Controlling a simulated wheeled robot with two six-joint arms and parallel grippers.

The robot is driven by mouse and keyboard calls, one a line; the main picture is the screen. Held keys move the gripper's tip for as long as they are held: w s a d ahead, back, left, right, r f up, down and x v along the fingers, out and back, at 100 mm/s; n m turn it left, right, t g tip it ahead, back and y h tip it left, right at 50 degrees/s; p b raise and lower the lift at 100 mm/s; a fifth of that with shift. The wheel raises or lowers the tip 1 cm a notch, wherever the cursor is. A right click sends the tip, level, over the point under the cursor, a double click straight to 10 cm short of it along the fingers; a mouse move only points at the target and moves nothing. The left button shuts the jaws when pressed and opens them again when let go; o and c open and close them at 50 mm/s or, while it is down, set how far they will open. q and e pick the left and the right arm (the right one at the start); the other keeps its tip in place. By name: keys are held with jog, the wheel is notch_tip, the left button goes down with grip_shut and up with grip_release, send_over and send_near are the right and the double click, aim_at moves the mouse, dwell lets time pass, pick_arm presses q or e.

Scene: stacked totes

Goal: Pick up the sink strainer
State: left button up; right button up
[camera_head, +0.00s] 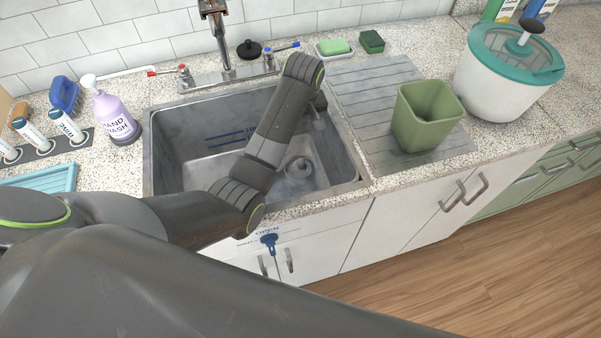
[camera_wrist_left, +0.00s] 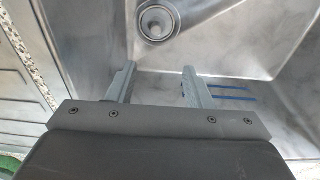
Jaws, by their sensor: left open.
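A round metal piece that looks like the sink strainer (camera_head: 298,167) sits at the drain on the floor of the steel sink (camera_head: 205,168). In the left wrist view the strainer (camera_wrist_left: 156,21) shows at the top, beyond the fingertips and apart from them. My left gripper (camera_head: 316,110) is inside the sink, partly hidden by its own arm in the head view. In the wrist view the left gripper (camera_wrist_left: 158,76) is open, with nothing between its two fingers. My right gripper is not in view.
A faucet (camera_head: 221,45) and a black round plug-like piece (camera_head: 249,49) stand behind the sink. A soap bottle (camera_head: 114,114) is left of it. A green cup (camera_head: 427,115) stands on the drainboard to the right, with a white teal-lidded tub (camera_head: 500,85) beyond.

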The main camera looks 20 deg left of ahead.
pick_arm(q)
send_over(301, 161)
jog(key=s, duration=0.1)
notch_tip(301, 161, down, 12)
jog(key=shift+a+f, duration=0.1)
jog(key=shift+f, duration=0.05)
jog(key=shift+w+d+f+b, duration=0.1)
jog(key=shift+w+f+b, duration=0.1)
jog(key=shift+f, duration=0.8)
jog(key=shift+w+d+f+b, duration=0.1)
jog(key=shift+w+f+b, duration=0.1)
jog(key=shift+f, duration=0.8)
jog(key=shift+a+f, duration=0.1)
jog(key=shift+f, duration=0.65)
grip_shut()
